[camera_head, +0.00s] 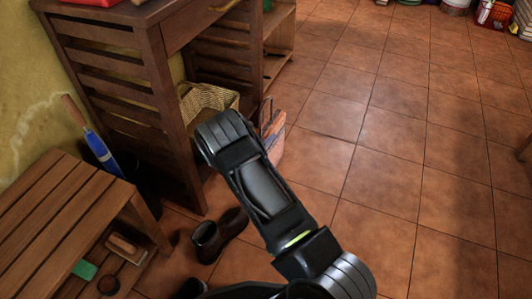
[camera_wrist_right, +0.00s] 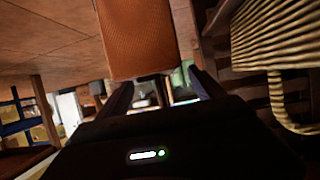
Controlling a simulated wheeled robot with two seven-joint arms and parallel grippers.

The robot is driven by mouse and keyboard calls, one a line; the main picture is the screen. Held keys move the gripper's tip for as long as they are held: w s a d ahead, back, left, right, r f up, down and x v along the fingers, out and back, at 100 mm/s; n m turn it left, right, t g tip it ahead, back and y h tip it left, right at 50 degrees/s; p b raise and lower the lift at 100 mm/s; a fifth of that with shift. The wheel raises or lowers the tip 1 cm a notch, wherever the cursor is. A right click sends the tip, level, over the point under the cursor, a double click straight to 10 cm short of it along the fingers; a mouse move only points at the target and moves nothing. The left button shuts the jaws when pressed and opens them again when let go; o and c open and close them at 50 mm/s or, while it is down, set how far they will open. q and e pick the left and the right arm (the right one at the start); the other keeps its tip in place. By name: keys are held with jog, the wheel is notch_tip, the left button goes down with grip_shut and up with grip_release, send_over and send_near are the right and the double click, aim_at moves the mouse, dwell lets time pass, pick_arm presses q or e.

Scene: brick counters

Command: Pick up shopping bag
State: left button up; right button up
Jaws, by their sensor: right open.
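The shopping bag (camera_head: 276,137), orange-pink with a pale and blue pattern, stands on the tiled floor beside the wooden desk. My right arm hides part of it in the head view. In the right wrist view, an orange textured panel (camera_wrist_right: 138,42), which looks like the bag's side, is just ahead of my right gripper (camera_wrist_right: 160,92). The gripper is open, its two dark fingers apart. A thin dark piece, perhaps the bag's handle, shows between them; I cannot tell whether they touch it. In the head view my right fingers are hidden behind the wrist. My left gripper is out of view.
A woven basket (camera_head: 207,101) stands left of the bag; its striped weave and handle show close at right in the wrist view (camera_wrist_right: 265,35). The slatted desk (camera_head: 125,85) and a low bench (camera_head: 60,215) are at left. Dark shoes (camera_head: 219,236) lie nearby. Floor at right is clear.

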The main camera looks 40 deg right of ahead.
aim_at(264, 131)
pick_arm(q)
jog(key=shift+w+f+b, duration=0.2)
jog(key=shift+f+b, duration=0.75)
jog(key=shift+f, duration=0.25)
pick_arm(e)
jog(key=x, duration=0.4)
jog(key=shift+s+a+f, duration=0.1)
jog(key=shift+s+f, duration=0.05)
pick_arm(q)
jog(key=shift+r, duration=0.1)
pick_arm(e)
grip_shut()
